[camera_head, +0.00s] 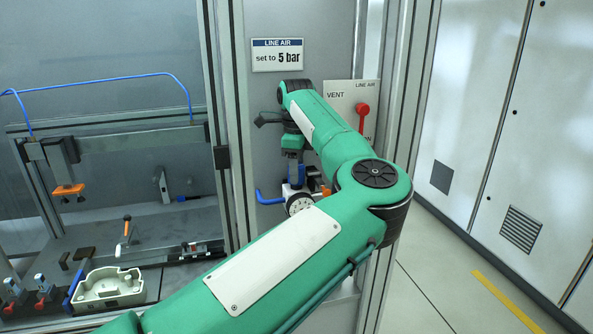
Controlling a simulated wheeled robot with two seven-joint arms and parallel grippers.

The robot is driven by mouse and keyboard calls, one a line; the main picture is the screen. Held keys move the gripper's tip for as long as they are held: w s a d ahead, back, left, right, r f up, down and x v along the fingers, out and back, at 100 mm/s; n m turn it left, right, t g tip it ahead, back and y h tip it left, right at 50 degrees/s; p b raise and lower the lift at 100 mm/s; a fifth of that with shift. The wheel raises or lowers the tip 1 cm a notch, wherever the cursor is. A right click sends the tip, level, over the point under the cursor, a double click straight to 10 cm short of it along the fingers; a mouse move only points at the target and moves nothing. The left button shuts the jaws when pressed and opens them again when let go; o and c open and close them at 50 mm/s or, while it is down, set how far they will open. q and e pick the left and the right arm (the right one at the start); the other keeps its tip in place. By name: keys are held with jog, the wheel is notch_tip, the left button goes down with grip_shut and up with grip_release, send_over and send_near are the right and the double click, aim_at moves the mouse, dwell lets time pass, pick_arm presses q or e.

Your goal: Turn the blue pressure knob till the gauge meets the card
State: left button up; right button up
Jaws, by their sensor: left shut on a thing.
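The card (278,55) on the back panel reads "LINE AIR set to 5 bar". The round white gauge (299,204) sits low on the panel, partly covered by my green left arm. Its needle and numbers are too small to read. The blue pressure knob (288,189) shows just above the gauge, mostly hidden by the gripper. My left gripper (295,178) points down from above and is shut on the knob. My right gripper is not in view.
A red vent handle (363,110) on a white LINE AIR plate (341,97) stands right of my arm. A blue hose (268,198) leaves the air unit leftward. A metal post (231,130) stands left of it. A cream housing (108,290) lies on the left bench.

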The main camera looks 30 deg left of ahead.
pick_arm(q)
jog(key=n, duration=0.2)
jog(key=shift+n, duration=0.4)
jog(key=n, duration=0.6)
jog(key=shift+n, duration=0.4)
jog(key=o, duration=0.7)
jog(key=shift+r, duration=0.15)
